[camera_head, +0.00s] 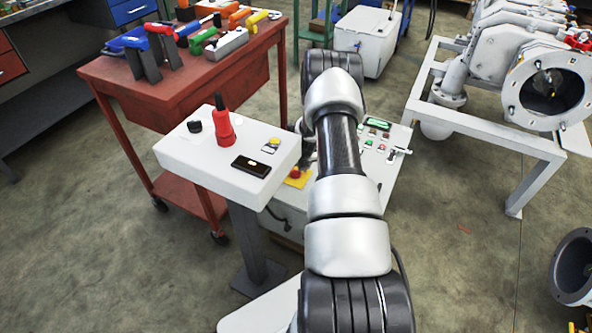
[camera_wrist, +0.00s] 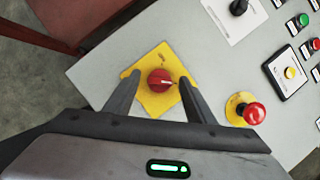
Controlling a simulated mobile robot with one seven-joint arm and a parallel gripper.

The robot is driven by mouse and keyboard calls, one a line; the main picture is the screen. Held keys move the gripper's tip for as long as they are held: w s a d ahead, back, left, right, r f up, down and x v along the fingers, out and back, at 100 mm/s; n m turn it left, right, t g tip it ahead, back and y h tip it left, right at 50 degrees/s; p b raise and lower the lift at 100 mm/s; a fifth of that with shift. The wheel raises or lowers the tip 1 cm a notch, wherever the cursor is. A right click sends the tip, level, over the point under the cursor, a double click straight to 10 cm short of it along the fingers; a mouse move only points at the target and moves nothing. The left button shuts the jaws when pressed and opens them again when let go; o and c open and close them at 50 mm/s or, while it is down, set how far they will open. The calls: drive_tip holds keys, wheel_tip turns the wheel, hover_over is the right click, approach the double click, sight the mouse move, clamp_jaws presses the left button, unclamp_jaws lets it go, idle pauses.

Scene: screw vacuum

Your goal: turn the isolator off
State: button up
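The isolator (camera_wrist: 160,80) is a red rotary knob with a pale pointer mark, set on a yellow diamond plate (camera_wrist: 155,102) on a light grey control panel (camera_wrist: 118,72). In the wrist view it sits between the two fingertips of my gripper (camera_wrist: 160,88). The fingers are spread apart, one on each side of the knob, with visible gaps and no contact that I can make out. In the head view my arm covers the gripper and part of the panel (camera_head: 385,165); a red knob on yellow (camera_head: 296,174) shows just left of the arm.
A red mushroom button (camera_wrist: 254,114) on a yellow disc lies right of the isolator.

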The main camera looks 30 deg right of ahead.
drive_tip(key=c, duration=1)
drive_tip(key=shift+o, duration=0.2)
drive_tip(key=n+y, duration=0.1)
drive_tip(key=n, duration=0.2)
drive_tip(key=shift+d, duration=0.2)
drive_tip(key=n+y, duration=0.2)
drive_tip(key=n, duration=0.3)
drive_tip(key=shift+d+n, duration=0.1)
drive_tip(key=shift+n, duration=0.2)
drive_tip(key=n, duration=0.2)
drive_tip(key=n+g+y, duration=0.1)
drive_tip(key=n, duration=0.1)
drive_tip(key=shift+w+d+n+g+y, duration=0.1)
drive_tip(key=shift+w+n+g+y, duration=0.05)
drive_tip(key=shift+n+g+y, duration=0.15)
drive_tip(key=shift+w+d+n+g+y, duration=0.15)
drive_tip(key=shift+n+g, duration=0.25)
drive_tip(key=shift+n, duration=0.75)
drive_tip(key=shift+s+a+n+g+y, duration=0.1)
drive_tip(key=shift+n+g+y, duration=0.25)
drive_tip(key=shift+n, duration=0.8)
